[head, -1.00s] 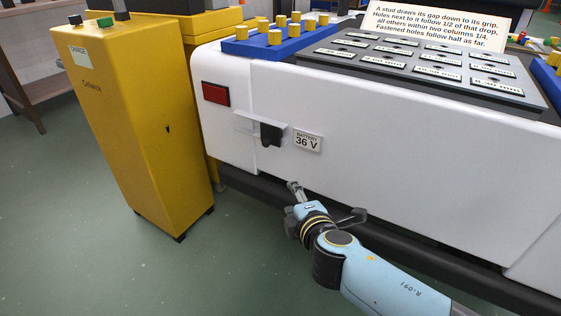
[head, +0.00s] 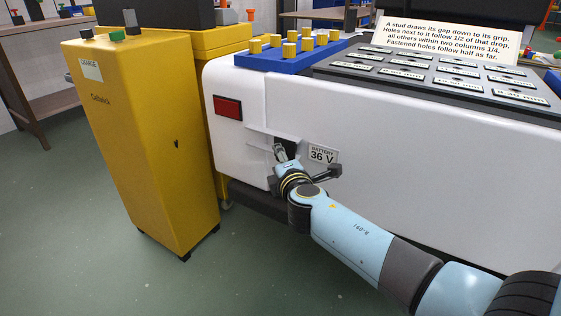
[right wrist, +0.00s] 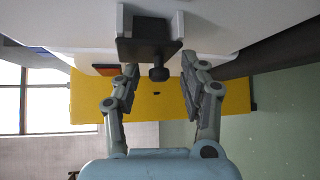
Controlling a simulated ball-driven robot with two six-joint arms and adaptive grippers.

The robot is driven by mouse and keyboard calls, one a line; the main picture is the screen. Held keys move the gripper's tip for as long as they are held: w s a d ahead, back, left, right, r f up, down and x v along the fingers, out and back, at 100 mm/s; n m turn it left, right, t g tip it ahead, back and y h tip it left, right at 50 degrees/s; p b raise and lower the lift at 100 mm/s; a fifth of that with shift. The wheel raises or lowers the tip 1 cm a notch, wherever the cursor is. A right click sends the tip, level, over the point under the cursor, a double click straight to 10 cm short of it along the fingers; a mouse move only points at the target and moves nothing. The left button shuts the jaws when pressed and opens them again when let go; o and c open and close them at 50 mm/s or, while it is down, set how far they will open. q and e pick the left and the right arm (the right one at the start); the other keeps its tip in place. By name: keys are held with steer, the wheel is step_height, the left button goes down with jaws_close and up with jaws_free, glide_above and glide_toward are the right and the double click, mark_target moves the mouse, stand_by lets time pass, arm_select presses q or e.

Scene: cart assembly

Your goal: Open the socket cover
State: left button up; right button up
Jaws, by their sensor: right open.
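The socket cover (right wrist: 148,45) is a black block with a round knob (right wrist: 158,74), set between white side plates on the cart's white panel (head: 420,150). In the head view the cover (head: 290,146) is partly hidden behind my right gripper (head: 284,163). It sits left of the "BATTERY 36 V" label (head: 322,154). My right gripper is open at the cover. In the right wrist view its fingertips (right wrist: 160,72) stand on either side of the knob, with visible gaps. How far the cover is open I cannot tell. My left gripper is out of view.
A yellow cabinet (head: 140,150) marked "CHARGE" stands left of the cart. A red rectangle (head: 228,107) is on the panel, up and left of the cover. A blue tray (head: 262,62) with yellow pegs and a grey labelled plate lie on top. The floor (head: 90,240) in front is clear.

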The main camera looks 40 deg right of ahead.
jaws_close()
steer(key=shift+w+r, duration=0.1)
steer(key=shift+r, duration=0.05)
